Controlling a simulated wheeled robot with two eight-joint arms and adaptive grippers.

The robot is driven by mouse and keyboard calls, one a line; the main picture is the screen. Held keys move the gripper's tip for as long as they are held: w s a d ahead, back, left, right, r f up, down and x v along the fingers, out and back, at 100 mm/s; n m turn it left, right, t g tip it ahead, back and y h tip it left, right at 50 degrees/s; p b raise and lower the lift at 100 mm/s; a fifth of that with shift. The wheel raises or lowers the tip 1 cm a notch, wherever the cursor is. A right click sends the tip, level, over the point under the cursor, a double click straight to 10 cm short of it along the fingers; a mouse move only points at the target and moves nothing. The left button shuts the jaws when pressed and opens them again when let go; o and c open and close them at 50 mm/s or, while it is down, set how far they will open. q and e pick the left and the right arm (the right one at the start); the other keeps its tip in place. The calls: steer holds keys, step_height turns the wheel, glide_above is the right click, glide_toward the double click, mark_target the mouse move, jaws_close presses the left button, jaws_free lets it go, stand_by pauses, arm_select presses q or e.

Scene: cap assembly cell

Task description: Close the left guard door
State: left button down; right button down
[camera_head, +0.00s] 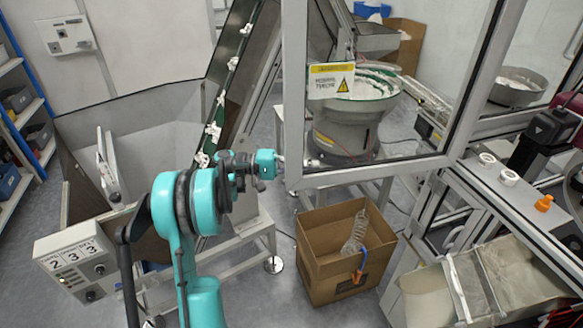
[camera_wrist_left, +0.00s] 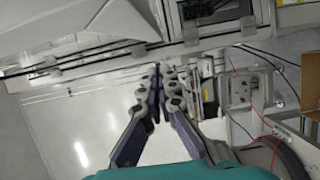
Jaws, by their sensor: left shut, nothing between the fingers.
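The left guard door (camera_head: 294,100) is a clear panel in a grey metal frame with a yellow warning sign. In the head view it stands swung out from the cell's post on the right, above a cardboard box. My left gripper (camera_head: 281,160) is at the door's free edge, near the lower left corner of the frame. I cannot tell whether it touches the frame. In the left wrist view its purple-grey fingers (camera_wrist_left: 160,78) are together and hold nothing. My right gripper is not in view.
The cardboard box (camera_head: 325,280) with a clear coil stands on the floor below the door. A bowl feeder (camera_head: 345,128) stands behind the panel. An inclined conveyor (camera_head: 232,75) and hopper are left. A bench with white caps (camera_head: 508,178) is right.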

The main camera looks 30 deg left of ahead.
mark_target(312, 175)
arm_select(q)
steer(key=s+d, duration=0.2)
steer(key=s, duration=0.1)
steer(key=shift+d, duration=0.2)
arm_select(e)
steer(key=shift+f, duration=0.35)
